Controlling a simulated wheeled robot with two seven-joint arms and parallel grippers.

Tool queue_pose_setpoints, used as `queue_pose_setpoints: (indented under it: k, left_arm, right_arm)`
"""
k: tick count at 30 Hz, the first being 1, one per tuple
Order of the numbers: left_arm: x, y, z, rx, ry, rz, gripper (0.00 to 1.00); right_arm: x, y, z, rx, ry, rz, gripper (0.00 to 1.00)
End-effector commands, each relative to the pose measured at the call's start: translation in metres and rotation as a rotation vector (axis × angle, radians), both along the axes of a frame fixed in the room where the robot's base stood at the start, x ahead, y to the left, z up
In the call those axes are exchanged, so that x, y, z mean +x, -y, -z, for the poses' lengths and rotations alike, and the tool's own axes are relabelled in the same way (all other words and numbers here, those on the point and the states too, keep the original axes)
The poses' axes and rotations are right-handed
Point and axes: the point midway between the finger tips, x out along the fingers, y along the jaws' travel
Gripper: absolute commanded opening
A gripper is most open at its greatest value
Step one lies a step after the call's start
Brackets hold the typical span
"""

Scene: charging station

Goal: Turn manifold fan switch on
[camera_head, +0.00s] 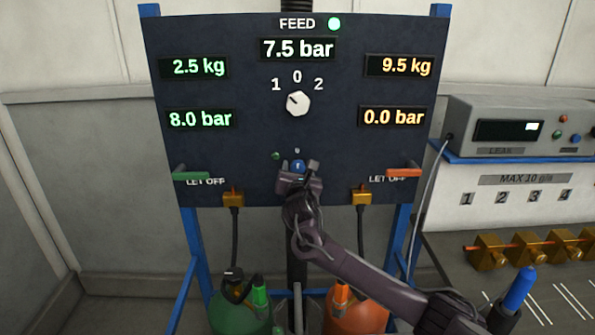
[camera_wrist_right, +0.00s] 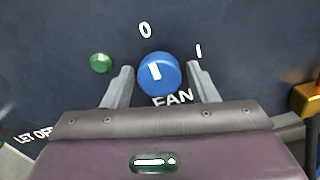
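The fan switch is a round blue knob (camera_wrist_right: 158,74) with a white mark, above the word FAN in the right wrist view. Its mark leans toward the 0, with the 1 to the right. In the head view the knob (camera_head: 298,165) is low on the dark panel, partly hidden by my right gripper (camera_head: 300,172). In the wrist view the fingers of the right gripper (camera_wrist_right: 160,82) are open on either side of the knob, with small gaps visible. A small green lamp (camera_wrist_right: 100,62) is left of the knob. My left gripper is not in view.
The dark panel (camera_head: 230,90) has a white selector (camera_head: 298,103) above. A green lever (camera_head: 190,176) and an orange lever (camera_head: 405,172) sit at its lower sides. Green (camera_head: 240,315) and orange (camera_head: 355,315) cylinders stand below. A blue-edged shelf (camera_head: 500,161) is at right.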

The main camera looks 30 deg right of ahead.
Motion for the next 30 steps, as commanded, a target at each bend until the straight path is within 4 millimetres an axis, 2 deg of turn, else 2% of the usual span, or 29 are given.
queue_pose_setpoints:
  k: [1, 7, 9, 20, 30]
  left_arm:
    - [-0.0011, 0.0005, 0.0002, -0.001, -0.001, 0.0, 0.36]
    - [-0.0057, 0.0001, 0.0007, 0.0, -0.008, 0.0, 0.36]
    - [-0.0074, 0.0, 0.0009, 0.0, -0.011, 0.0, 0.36]
    - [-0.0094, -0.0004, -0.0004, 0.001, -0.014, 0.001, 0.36]
    - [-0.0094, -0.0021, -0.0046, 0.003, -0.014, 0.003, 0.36]
  right_arm:
    - [-0.0001, 0.0, 0.0001, 0.0, 0.0, 0.0, 0.46]
    - [-0.0002, 0.0, 0.0001, 0.0, 0.0, 0.0, 0.19]
    - [-0.0003, -0.0001, 0.0001, 0.0, 0.0, 0.0, 0.14]
    - [0.0, -0.0008, 0.0001, 0.063, 0.037, 0.0, 0.14]
    - [0.0006, -0.0015, -0.0006, 0.289, 0.175, 0.0, 0.14]
